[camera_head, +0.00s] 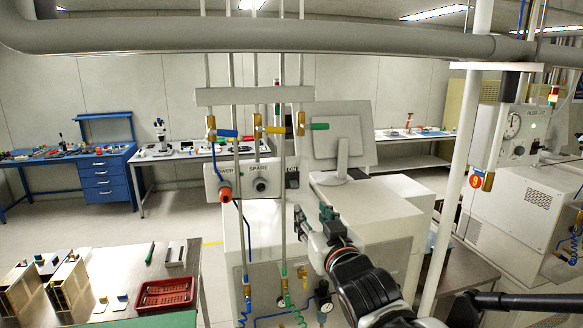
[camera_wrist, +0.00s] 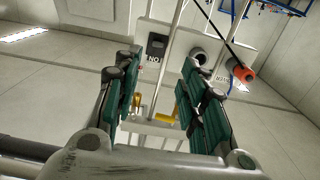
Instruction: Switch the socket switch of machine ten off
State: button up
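A grey socket panel (camera_head: 243,184) stands left of my gripper in the head view, with sockets lettered POWER and SPARE. An orange plug (camera_head: 226,194) sits in the POWER socket; the round SPARE socket (camera_head: 260,185) is empty. At its right end is a dark switch (camera_head: 292,179) lettered ON, partly behind a pipe. The wrist view shows the panel upside down, with the dark switch (camera_wrist: 158,41) between and beyond my fingertips. My gripper (camera_head: 314,217) is open and empty, its green-padded fingers apart (camera_wrist: 159,64), not visibly touching the switch.
Vertical pipes with coloured valve handles (camera_head: 273,129) stand before the panel. A thick horizontal pipe (camera_head: 250,37) crosses overhead. A monitor (camera_head: 338,135) stands on the machine behind. A bench with a red tray (camera_head: 165,294) is at lower left.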

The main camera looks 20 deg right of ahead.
aim_at(295, 186)
jog(key=w, duration=0.9)
jog(key=w+r, duration=0.1)
jog(key=w, duration=0.4)
jog(key=shift+d+p, duration=0.15)
jog(key=shift+p, duration=0.25)
grip_shut()
